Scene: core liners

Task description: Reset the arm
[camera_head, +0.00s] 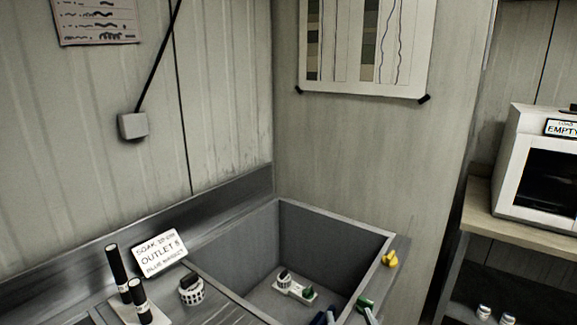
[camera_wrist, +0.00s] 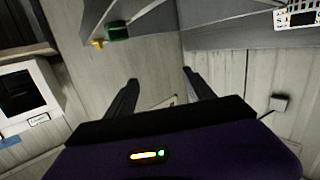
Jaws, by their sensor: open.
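My gripper (camera_wrist: 159,76) shows in the wrist view with its two dark fingers spread apart. Nothing is between them, and the pale wall is behind the gap. The wrist view looks tilted or upside down against the room. I cannot make out my gripper for sure in the head view. Dark blue parts at the bottom edge of that view, by the sink, are cut off and unclear.
A grey sink (camera_head: 337,221) holds a small white rack (camera_head: 295,291). Yellow (camera_head: 390,258) and green (camera_head: 365,303) fittings sit on its right rim. Black tubes (camera_head: 117,268) and a sign (camera_head: 159,253) stand left. A white oven (camera_head: 538,170) is on a right bench.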

